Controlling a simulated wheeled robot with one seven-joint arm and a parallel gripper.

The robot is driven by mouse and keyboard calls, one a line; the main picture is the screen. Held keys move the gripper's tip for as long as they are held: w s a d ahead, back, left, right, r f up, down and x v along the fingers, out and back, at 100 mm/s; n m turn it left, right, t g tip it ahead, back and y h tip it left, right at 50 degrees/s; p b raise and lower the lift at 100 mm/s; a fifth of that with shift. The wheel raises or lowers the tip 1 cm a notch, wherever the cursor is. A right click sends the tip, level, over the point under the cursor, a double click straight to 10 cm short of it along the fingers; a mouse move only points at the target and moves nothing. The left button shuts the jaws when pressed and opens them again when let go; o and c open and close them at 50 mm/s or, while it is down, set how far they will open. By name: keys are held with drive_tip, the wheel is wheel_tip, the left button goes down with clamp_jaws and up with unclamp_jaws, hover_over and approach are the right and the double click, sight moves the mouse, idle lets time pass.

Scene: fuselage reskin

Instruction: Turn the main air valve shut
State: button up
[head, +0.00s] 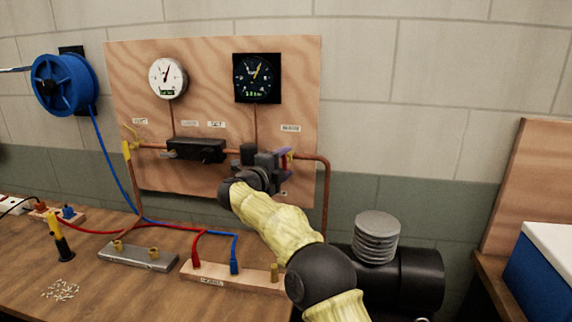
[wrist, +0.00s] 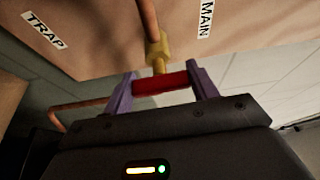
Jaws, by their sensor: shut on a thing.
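The main air valve has a brass body (wrist: 157,50) on a copper pipe and a red handle (wrist: 160,84), seen in the wrist view. A label reading MAIN (wrist: 205,18) is on the board beside it. My gripper (wrist: 160,85) is shut on the red handle, with one purple finger at each end of it. In the head view my gripper (head: 282,158) is at the right end of the copper pipe, under a small label. My gripper and wrist hide most of the valve there. I cannot tell how far the handle is turned.
The wooden board (head: 215,80) carries a white gauge (head: 167,77), a dark gauge (head: 257,77) and a black regulator block (head: 196,150). A yellow-handled valve (head: 127,150) is on the left. Red and blue hoses, a manifold (head: 138,256) and loose rivets (head: 61,290) are on the bench.

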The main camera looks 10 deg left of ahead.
drive_tip(key=shift+f+m, duration=0.15)
drive_tip(key=shift+m, duration=0.15)
drive_tip(key=o, duration=1)
drive_tip(key=b+v, duration=0.3)
drive_tip(key=v, duration=1.4)
drive_tip(key=shift+s+r, duration=0.2)
drive_tip(key=shift+r, duration=0.05)
